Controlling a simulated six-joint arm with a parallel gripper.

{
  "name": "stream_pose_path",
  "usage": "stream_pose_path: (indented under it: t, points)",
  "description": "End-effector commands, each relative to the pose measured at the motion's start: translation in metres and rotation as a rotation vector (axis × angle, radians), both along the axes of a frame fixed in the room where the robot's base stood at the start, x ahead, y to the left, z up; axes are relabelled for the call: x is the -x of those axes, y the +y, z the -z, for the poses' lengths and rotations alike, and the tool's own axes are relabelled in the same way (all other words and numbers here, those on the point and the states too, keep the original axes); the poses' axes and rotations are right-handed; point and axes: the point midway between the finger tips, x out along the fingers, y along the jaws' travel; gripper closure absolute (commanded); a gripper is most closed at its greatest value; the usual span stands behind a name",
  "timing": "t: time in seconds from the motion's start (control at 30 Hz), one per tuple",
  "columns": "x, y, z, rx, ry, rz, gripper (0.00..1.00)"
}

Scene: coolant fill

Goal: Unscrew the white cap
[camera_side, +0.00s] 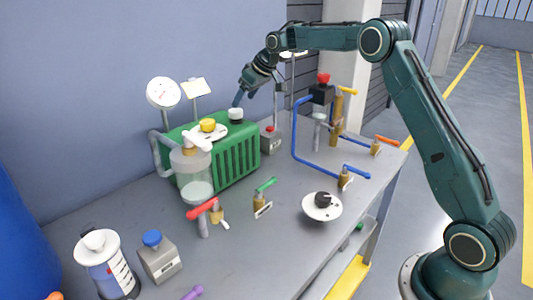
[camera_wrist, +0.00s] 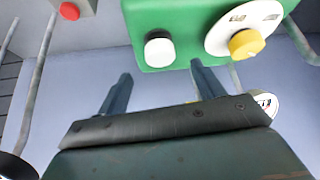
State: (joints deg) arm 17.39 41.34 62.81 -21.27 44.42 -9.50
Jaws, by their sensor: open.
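The white cap (camera_side: 235,115) sits on top of the green ribbed tank (camera_side: 232,160), near its right end. In the wrist view the white cap (camera_wrist: 159,50) shows as a round white top with a dark rim below it. My gripper (camera_side: 239,99) is just above and beside the cap in the side view. In the wrist view my gripper (camera_wrist: 160,70) has its two fingers spread apart, with nothing between them. The cap appears ahead of the gap between the fingertips. I cannot tell from these views whether a finger touches the tank.
A yellow knob (camera_wrist: 246,43) on a white dial plate (camera_wrist: 222,30) is close to the right finger. A grey box with a red button (camera_side: 269,138) stands right of the tank. A glass jar (camera_side: 192,175) stands in front. Blue pipes (camera_side: 296,145) rise farther right.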

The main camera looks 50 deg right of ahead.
Motion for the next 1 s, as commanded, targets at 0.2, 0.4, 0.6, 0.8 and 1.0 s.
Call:
stream_pose_path:
  t: [0.2,0.4,0.6,0.8,1.0]
  points:
    - [-0.016,0.003,0.027,-0.001,0.002,0.0,0.32]
    - [-0.027,0.006,0.044,0.0,0.002,0.0,0.32]
    - [-0.033,0.007,0.053,0.001,0.001,0.001,0.32]
    - [-0.034,0.007,0.054,0.0,0.001,0.001,0.32]
    - [-0.033,0.007,0.054,0.0,0.001,0.001,0.48]
